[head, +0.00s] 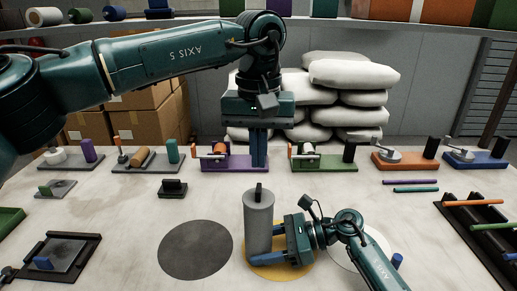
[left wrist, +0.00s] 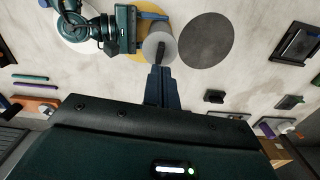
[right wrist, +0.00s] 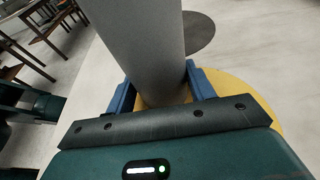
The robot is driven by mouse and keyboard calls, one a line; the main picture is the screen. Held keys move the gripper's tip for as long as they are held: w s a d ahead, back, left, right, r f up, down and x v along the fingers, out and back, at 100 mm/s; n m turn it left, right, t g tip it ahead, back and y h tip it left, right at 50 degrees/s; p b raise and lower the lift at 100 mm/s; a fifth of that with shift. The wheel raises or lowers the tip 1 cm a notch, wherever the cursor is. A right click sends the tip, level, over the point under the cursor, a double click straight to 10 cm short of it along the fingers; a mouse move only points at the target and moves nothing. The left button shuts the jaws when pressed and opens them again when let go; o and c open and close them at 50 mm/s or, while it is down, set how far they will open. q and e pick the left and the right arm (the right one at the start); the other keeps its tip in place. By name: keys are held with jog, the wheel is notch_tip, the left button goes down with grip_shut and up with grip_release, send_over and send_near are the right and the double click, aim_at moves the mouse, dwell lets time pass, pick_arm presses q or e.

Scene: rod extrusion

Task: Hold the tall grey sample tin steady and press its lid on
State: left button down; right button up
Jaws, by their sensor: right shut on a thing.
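The tall grey tin (head: 258,232) stands upright on the yellow disc (head: 290,272). A grey lid with a black upright handle (head: 259,192) sits at its top; I cannot tell whether it is fully seated. My right gripper (head: 268,258) comes in from the right and is shut on the lower part of the tin. In the right wrist view the grey wall (right wrist: 150,45) rises between the blue fingers (right wrist: 158,92). My left gripper (head: 260,150) points down above the tin, its fingers together and empty. In the left wrist view its fingertips (left wrist: 160,72) appear just beside the lid (left wrist: 159,48), apart in height.
A dark grey disc (head: 195,250) lies left of the tin, and a white disc (head: 375,250) lies partly under my right arm. Several small fixtures line the back of the table, including a purple one (head: 235,163). A dark rack with rods (head: 485,225) stands at the right.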

aim_at(258, 187)
pick_arm(q)
jog(key=shift+f, duration=2.35)
jog(key=shift+r, duration=0.1)
jog(key=shift+r, duration=3.4)
pick_arm(e)
jog(key=o, duration=0.8)
jog(key=shift+o, duration=0.2)
